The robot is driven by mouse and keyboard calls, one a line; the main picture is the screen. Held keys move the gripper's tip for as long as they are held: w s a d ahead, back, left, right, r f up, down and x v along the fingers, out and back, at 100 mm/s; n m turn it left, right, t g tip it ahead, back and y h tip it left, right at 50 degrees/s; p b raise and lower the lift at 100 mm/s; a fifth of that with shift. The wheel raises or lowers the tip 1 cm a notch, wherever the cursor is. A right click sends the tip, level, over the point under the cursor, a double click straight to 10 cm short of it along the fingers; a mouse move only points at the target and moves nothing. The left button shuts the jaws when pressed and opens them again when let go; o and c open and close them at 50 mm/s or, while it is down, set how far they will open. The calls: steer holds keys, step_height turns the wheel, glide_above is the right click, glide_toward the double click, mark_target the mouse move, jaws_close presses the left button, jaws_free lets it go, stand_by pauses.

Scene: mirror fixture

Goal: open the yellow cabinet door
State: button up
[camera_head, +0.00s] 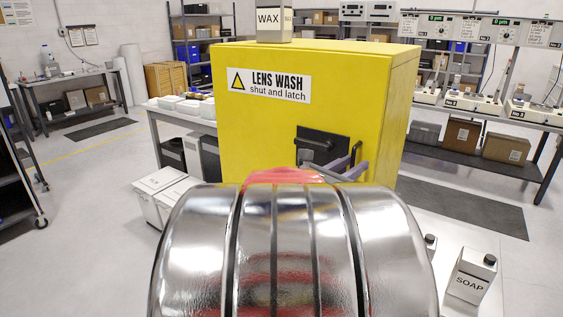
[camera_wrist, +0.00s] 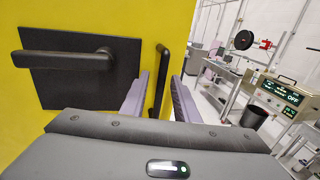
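The yellow cabinet (camera_head: 290,120) stands straight ahead with its door (camera_head: 235,140), labelled "LENS WASH shut and latch", looking flush and shut. A black plate (camera_head: 340,138) on the door carries a black lever (camera_wrist: 65,60), which lies about level in the wrist view. Right of the plate is an upright black bar handle (camera_wrist: 161,75). My gripper (camera_wrist: 160,88) has its two purple-grey fingers apart, one on each side of the bar, with small gaps visible. In the head view, my gripper (camera_head: 346,166) is partly hidden behind my shiny arm.
A WAX container (camera_head: 273,22) stands on the cabinet top. A SOAP bottle (camera_head: 471,276) stands at lower right, and white boxes (camera_head: 161,190) sit left of the cabinet. A workbench (camera_head: 490,112) with devices runs along the right.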

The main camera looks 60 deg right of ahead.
steer(key=shift+c, duration=0.5)
jaws_close()
steer(key=shift+a, duration=0.15)
steer(key=shift+a, duration=0.1)
